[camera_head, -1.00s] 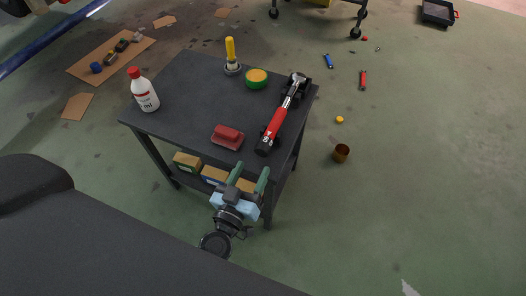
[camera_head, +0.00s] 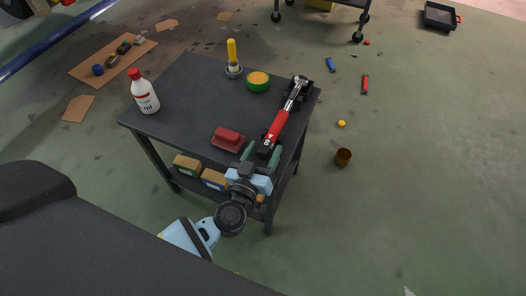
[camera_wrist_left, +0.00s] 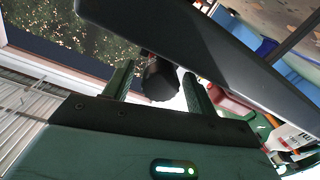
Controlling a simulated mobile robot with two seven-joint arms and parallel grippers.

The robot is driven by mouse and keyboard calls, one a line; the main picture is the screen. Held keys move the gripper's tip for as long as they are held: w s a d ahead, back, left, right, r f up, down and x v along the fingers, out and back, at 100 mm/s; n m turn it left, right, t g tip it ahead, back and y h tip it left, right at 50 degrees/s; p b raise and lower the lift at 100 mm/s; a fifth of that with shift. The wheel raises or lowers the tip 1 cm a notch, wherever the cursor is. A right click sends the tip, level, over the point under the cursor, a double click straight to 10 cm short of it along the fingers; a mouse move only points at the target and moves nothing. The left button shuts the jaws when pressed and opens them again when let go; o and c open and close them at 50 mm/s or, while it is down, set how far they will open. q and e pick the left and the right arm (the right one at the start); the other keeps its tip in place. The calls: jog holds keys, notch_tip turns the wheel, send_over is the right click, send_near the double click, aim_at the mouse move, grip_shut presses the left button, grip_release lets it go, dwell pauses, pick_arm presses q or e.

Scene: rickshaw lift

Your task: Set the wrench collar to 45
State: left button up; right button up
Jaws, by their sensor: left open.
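The wrench (camera_head: 277,126) lies along the right side of the dark table, with a red grip, a silver shaft and a black lower end. Its head end rests at a black holder (camera_head: 304,92). My left gripper (camera_head: 261,154) is at the wrench's lower end, by the table's front edge. In the left wrist view, the open fingers (camera_wrist_left: 158,92) stand on either side of a black ribbed knob (camera_wrist_left: 158,79), apparently the collar end. Contact cannot be told. The collar's scale is too small to read. My right gripper is not in view.
The table (camera_head: 190,90) also bears a red block-like brush (camera_head: 228,138), a green-yellow round tin (camera_head: 258,81), a yellow-handled tool (camera_head: 232,55) and a white bottle (camera_head: 145,94). Boxes (camera_head: 187,165) sit on the lower shelf.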

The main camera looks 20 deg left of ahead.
pick_arm(q)
jog(key=c, duration=1)
jog(key=shift+n, duration=0.3)
jog(key=shift+n+p, duration=0.55)
jog(key=shift+n, duration=0.25)
jog(key=n, duration=0.2)
jog(key=shift+n+p, duration=0.3)
jog(key=shift+p, duration=0.05)
jog(key=n, duration=0.3)
jog(key=shift+a+n, duration=0.1)
jog(key=shift+n, duration=1.8)
